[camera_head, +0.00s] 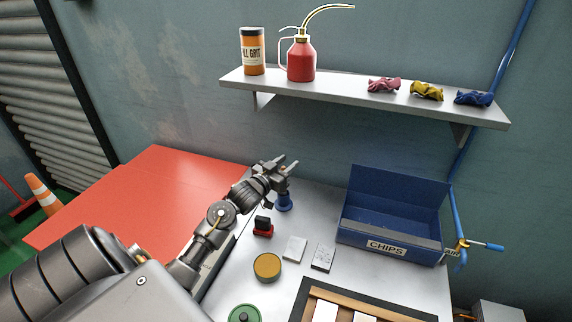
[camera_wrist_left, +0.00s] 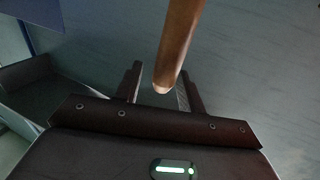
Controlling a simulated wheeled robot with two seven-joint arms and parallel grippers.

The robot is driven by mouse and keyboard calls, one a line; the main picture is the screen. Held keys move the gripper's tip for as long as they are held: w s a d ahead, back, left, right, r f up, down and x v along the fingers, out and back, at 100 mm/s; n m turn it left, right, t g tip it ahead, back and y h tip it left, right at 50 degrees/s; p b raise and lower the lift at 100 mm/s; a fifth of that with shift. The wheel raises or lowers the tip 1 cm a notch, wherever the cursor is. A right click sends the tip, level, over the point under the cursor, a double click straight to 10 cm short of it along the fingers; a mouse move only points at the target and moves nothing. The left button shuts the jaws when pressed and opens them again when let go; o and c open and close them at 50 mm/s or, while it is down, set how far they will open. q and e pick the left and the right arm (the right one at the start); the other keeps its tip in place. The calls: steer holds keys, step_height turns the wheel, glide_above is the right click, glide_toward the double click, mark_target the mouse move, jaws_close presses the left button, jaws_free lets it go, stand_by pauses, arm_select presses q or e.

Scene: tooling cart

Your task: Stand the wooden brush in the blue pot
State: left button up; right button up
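The blue pot (camera_head: 284,203) stands on the grey cart top, just below my left gripper (camera_head: 287,165) in the head view. In the left wrist view the wooden brush (camera_wrist_left: 177,45) shows as a brown handle with a rounded pale end. The handle runs from the top edge to between the fingers of my left gripper (camera_wrist_left: 160,82). The fingers are apart, with a gap to the left of the handle; the right finger is close to it. The brush's bristles are out of view, and I cannot tell whether it is in the pot. My right gripper is not in view.
The open blue chips box (camera_head: 388,245) stands right of the pot. A black and red block (camera_head: 263,226), a brown-topped round tin (camera_head: 267,266) and a green round thing (camera_head: 244,314) lie nearer. A wall shelf (camera_head: 330,90) with a red oil can (camera_head: 301,60) is above.

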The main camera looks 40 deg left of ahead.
arm_select(q)
steer(key=shift+o, duration=0.2)
steer(key=shift+s, duration=0.1)
steer(key=shift+s+f, duration=0.1)
steer(key=shift+s, duration=0.25)
steer(key=s+b, duration=0.2)
steer(key=s, duration=0.8)
steer(key=shift+d+b, duration=0.15)
steer(key=shift+b, duration=0.15)
steer(key=shift+w, duration=0.1)
